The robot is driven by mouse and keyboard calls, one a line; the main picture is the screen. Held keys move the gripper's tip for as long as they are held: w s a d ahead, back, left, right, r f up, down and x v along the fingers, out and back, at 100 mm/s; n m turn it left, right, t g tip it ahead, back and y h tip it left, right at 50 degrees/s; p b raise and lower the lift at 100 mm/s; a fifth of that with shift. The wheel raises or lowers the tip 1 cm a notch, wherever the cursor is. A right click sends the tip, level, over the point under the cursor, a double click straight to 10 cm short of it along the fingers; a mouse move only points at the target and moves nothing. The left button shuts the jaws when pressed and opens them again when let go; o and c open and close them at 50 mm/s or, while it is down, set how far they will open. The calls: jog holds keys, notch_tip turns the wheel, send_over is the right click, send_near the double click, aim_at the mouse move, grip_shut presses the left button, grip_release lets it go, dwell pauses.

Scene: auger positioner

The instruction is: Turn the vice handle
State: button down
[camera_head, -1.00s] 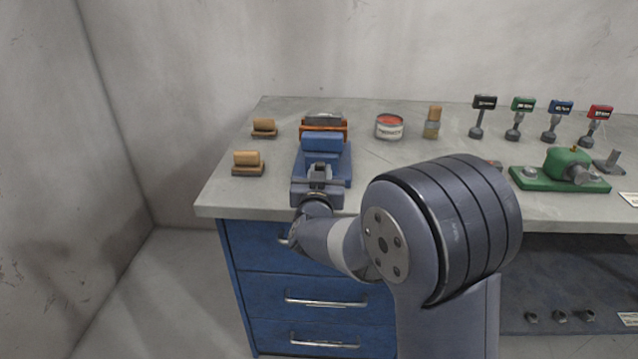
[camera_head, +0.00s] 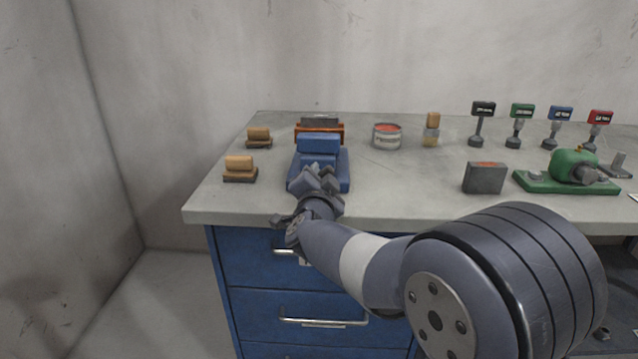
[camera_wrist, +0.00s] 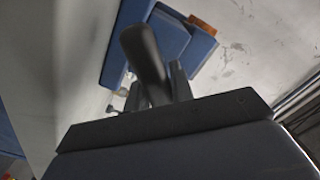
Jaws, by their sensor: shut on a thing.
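The blue vice (camera_head: 318,145) stands at the bench's front left edge. My gripper (camera_head: 319,180) is at the front end of the vice, tilted in roll, and hides most of the handle in the head view. In the wrist view, a dark rounded bar (camera_wrist: 146,58), which appears to be the vice handle, runs between the fingers of my gripper (camera_wrist: 156,92). The fingers are shut on it. The blue vice body (camera_wrist: 170,35) shows behind the bar. The handle's far details are hidden.
Wooden-topped blocks (camera_head: 239,167) sit left of the vice, an orange-framed piece (camera_head: 319,131) behind it. An open tin (camera_head: 387,137), a grey block (camera_head: 484,178) and a green device (camera_head: 570,170) stand to the right. Blue drawers with handles (camera_head: 322,322) lie below the bench edge.

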jog(key=c, duration=2.2)
grip_release()
jog(key=shift+f+m, duration=0.1)
jog(key=shift+m, duration=0.3)
jog(key=c, duration=2.2)
grip_release()
jog(key=c, duration=1.2)
grip_release()
jog(key=shift+d, duration=0.1)
jog(key=shift+c, duration=0.2)
jog(key=s, duration=1)
jog(key=shift+s+a+p, duration=0.2)
jog(key=shift+s+p, duration=0.15)
jog(key=shift+s, duration=0.05)
